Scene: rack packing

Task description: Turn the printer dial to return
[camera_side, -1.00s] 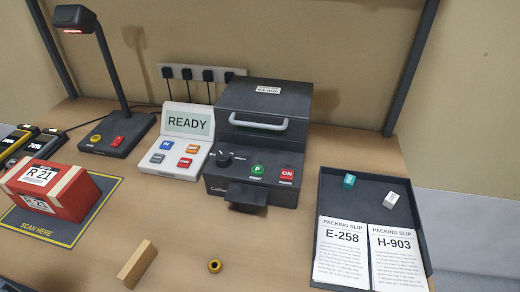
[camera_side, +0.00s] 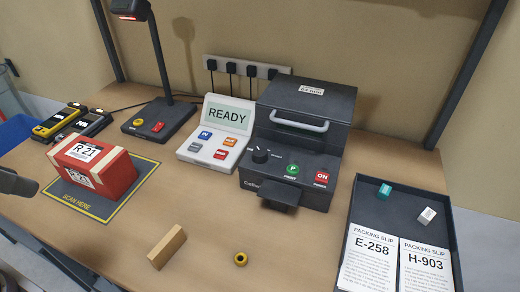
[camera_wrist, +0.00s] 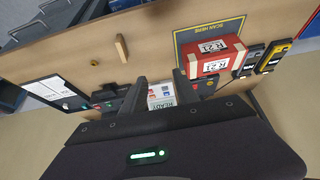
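The printer (camera_side: 312,120) is a dark grey box with a light handle, standing at the back of the bench. Its black dial (camera_side: 260,156) is on the left of the sloping front panel, with small markings too fine to read. A green P button (camera_side: 293,170) and a red ON button (camera_side: 321,177) are to the dial's right. In the wrist view, my gripper (camera_wrist: 159,82) has its two dark fingers apart with nothing held between them. The fingers and gripper body partly hide the printer there. A dark part, probably of my arm, shows at the side view's left edge, away from the dial.
A console reading READY (camera_side: 217,137) stands left of the printer. A red R 21 box (camera_side: 95,170) sits on the scan mat (camera_side: 120,199). A scanner lamp (camera_side: 160,122), wooden block (camera_side: 167,247), yellow-black ring (camera_side: 240,259) and slip tray (camera_side: 452,220) are around. The bench before the printer is clear.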

